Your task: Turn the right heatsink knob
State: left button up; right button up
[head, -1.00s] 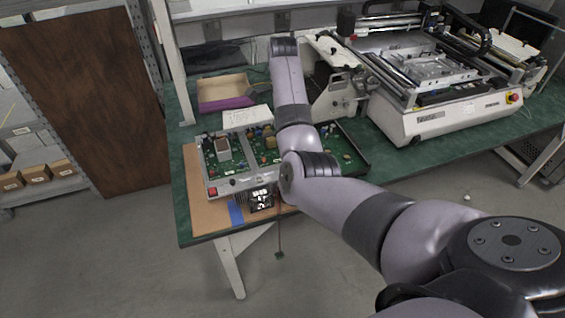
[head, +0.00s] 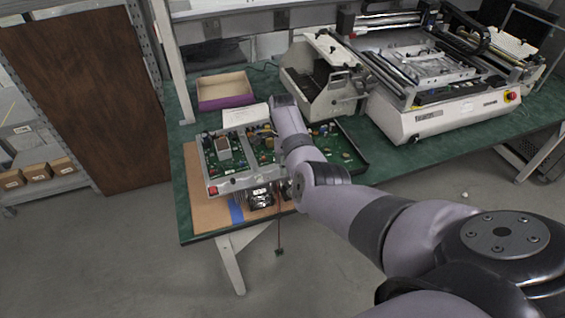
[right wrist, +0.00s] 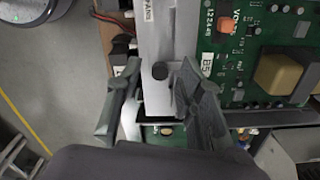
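The silver chassis (head: 243,182) with the green circuit board lies on the table. In the right wrist view its pale front panel (right wrist: 158,30) runs up the middle and carries a small dark round knob (right wrist: 160,71). My right gripper (right wrist: 158,85) is open, with one finger on each side of the knob. A gap shows between the knob and the left finger; the right finger is nearer, and contact cannot be told. In the head view my right forearm hides this knob and most of the gripper. My left gripper is not in view.
A black fan-like part (head: 260,198) with red wires sits at the chassis front, close to my right arm. A cardboard tray (head: 225,92) stands behind. A white machine (head: 435,118) stands at the right.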

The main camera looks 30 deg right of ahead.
grip_shut()
dwell(0.4)
